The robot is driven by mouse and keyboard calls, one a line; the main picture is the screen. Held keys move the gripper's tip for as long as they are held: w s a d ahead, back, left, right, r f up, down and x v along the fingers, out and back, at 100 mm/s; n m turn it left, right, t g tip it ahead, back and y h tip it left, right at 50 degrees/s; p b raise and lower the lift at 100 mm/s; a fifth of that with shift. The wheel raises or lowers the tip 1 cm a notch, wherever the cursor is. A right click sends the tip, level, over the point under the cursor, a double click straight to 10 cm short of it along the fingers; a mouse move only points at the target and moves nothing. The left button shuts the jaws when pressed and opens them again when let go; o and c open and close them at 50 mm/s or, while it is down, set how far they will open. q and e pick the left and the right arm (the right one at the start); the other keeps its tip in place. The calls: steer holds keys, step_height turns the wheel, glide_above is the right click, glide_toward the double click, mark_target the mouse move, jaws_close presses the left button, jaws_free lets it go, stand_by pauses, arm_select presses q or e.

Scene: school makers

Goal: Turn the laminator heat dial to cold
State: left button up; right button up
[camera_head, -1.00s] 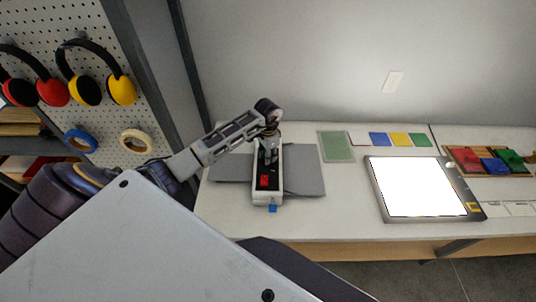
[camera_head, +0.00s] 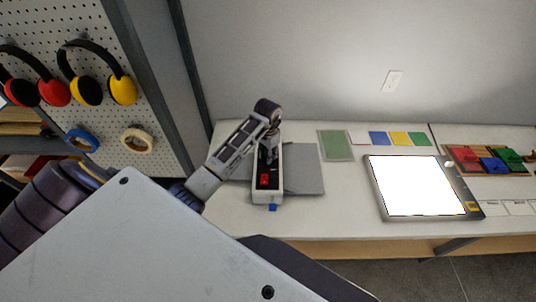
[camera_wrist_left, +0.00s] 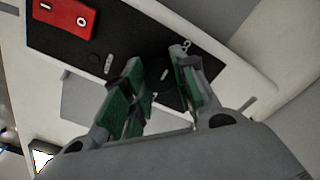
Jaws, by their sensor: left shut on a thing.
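The laminator (camera_head: 267,194) is a white body with a black top panel and a red switch (camera_head: 264,181), standing on the white table. My left gripper (camera_head: 268,150) reaches down onto the far part of the black panel. In the left wrist view its two green-padded fingers (camera_wrist_left: 162,95) stand over the panel (camera_wrist_left: 75,48), and the red switch (camera_wrist_left: 66,17) is at upper left. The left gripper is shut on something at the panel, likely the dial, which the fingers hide. The dial's setting cannot be read. My right gripper is not in view.
Grey sheets (camera_head: 304,170) stick out beside the laminator. A lit light pad (camera_head: 418,187) lies to the right, with coloured cards (camera_head: 398,139) and a green sheet (camera_head: 336,146) behind. A tray of coloured blocks (camera_head: 488,160) is at far right. A pegboard (camera_head: 110,110) stands left.

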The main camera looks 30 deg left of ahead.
arm_select(q)
steer(key=shift+w+a+r, duration=0.1)
stand_by(0.3)
steer(key=o, duration=1.1)
steer(key=shift+c, duration=0.2)
steer(key=shift+r, duration=3.7)
